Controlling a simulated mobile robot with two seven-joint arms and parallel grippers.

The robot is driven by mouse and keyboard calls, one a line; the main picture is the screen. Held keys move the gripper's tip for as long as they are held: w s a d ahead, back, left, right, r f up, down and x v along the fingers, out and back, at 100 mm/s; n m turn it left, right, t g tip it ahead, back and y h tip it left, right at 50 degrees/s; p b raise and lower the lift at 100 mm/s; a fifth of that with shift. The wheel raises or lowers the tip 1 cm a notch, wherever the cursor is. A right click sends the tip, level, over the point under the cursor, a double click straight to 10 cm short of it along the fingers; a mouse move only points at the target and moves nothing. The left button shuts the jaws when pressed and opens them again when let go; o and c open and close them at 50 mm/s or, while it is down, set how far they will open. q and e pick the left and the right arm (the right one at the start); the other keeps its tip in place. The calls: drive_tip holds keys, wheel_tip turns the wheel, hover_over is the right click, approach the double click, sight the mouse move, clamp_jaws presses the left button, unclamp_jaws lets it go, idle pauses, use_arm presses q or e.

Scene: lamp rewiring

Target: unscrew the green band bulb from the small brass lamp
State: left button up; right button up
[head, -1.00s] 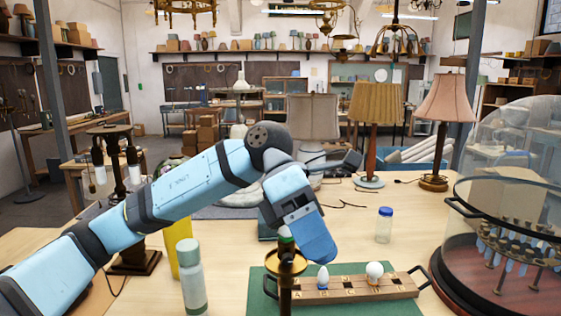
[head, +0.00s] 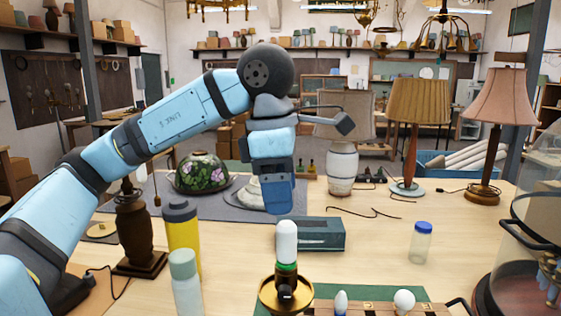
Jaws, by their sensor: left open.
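The green band bulb (head: 287,241) has a white glass top and a green band at its lower end. It stands upright in the small brass lamp (head: 286,295), which has a round brass dish and a dark socket, at the bottom centre of the head view. My left gripper (head: 277,208) points down just above the bulb's top in the picture, apart from it. It is open and has nothing visible in it. Its fingers are seen nearly edge-on, so the gap is hard to see. My right gripper is not in view.
A wooden bulb holder (head: 372,307) with two white bulbs sits on a green mat to the right. A blue-capped jar (head: 421,242), a grey-blue box (head: 318,233), a yellow bottle (head: 182,236) and a pale bottle (head: 186,284) stand around. A glass dome (head: 541,225) is at the right edge.

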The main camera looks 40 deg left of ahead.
sight(286, 223)
use_arm(q)
drive_tip(key=f, duration=0.5)
drive_tip(key=d+f, duration=0.1)
drive_tip(key=f, duration=0.2)
drive_tip(key=shift+w+f, duration=0.3)
drive_tip(key=shift+f, duration=0.05)
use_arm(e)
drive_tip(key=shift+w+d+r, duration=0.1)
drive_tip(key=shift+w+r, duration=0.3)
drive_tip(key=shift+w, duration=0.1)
use_arm(q)
drive_tip(key=shift+c, duration=0.4)
drive_tip(key=c, duration=0.9)
drive_tip(key=shift+o, duration=0.4)
drive_tip(key=shift+f+n+b, duration=0.15)
drive_tip(key=shift+n+b, duration=0.2)
drive_tip(key=shift+n, duration=0.25)
drive_tip(key=shift+c, duration=0.3)
drive_tip(key=n+b, duration=0.1)
drive_tip(key=n, duration=0.1)
drive_tip(key=shift+n, duration=0.4)
drive_tip(key=n, duration=0.2)
drive_tip(key=shift+a+n+y+b, duration=0.1)
drive_tip(key=shift+n+y+b, duration=0.2)
drive_tip(key=shift+b, duration=0.1)
drive_tip(key=shift+r+n+t, duration=0.2)
drive_tip(key=shift+n+t, duration=0.1)
drive_tip(key=shift+n, duration=0.4)
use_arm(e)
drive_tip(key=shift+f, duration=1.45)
